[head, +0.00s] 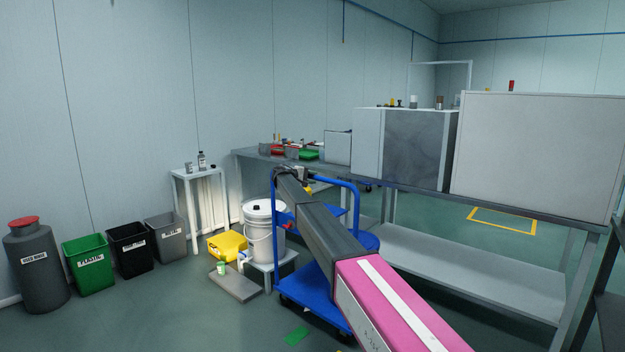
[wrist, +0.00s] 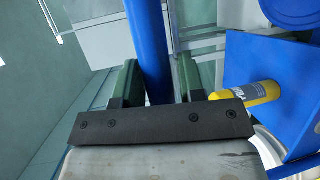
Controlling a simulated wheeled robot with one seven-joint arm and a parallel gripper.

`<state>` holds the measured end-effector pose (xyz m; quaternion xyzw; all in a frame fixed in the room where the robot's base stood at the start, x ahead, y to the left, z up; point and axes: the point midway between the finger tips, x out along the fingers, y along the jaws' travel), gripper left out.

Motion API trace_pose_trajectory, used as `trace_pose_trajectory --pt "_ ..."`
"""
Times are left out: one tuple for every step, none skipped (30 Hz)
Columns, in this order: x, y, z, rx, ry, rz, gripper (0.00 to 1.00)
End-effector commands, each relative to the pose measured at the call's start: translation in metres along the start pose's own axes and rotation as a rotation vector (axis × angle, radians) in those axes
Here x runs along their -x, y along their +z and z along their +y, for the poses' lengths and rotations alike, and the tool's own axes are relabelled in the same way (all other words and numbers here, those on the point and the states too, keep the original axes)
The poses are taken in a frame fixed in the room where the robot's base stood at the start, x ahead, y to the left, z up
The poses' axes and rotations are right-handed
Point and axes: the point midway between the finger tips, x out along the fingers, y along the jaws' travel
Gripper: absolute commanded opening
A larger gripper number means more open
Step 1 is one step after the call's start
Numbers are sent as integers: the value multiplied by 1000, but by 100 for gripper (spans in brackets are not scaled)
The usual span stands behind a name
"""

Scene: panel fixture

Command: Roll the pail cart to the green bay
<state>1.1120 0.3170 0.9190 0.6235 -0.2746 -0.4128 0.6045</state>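The blue cart (head: 305,297) stands in the middle of the head view, its tubular handle (head: 357,212) rising at the far side. My gripper (head: 303,184) is at the handle's top. In the wrist view, my gripper's green fingers (wrist: 158,85) lie close on both sides of a blue handle tube (wrist: 150,45) and look shut on it. A small green floor patch (head: 297,336) lies in front of the cart. My arm hides much of the cart.
A white pail (head: 263,240) on a low white stand (head: 288,259) is close left of the cart. A grey slab (head: 235,284) and yellow case (head: 227,245) lie nearby. A long workbench (head: 470,276) stands right. A yellow floor outline (head: 503,232) lies behind it. The front-left floor is clear.

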Motion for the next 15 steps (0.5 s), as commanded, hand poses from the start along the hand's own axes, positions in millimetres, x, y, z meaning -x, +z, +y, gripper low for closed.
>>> trace_pose_trajectory --pt "0 0 0 0 0 0 53" --pt "0 0 0 0 0 0 53" --pt "0 0 0 0 0 0 53" --pt "0 0 0 0 0 0 53" --pt "0 0 0 0 1 0 53" --pt "0 0 0 0 1 0 53" --pt "0 0 0 0 1 0 53" --pt "0 0 0 0 1 0 53" --pt "0 0 0 0 1 0 53" --pt "0 0 0 0 1 0 53" --pt "1 0 0 0 1 0 53" --pt "2 0 0 0 1 0 53" --pt "3 0 0 0 1 0 53" --pt "5 0 0 0 1 0 53" --pt "8 0 0 0 1 1 53"
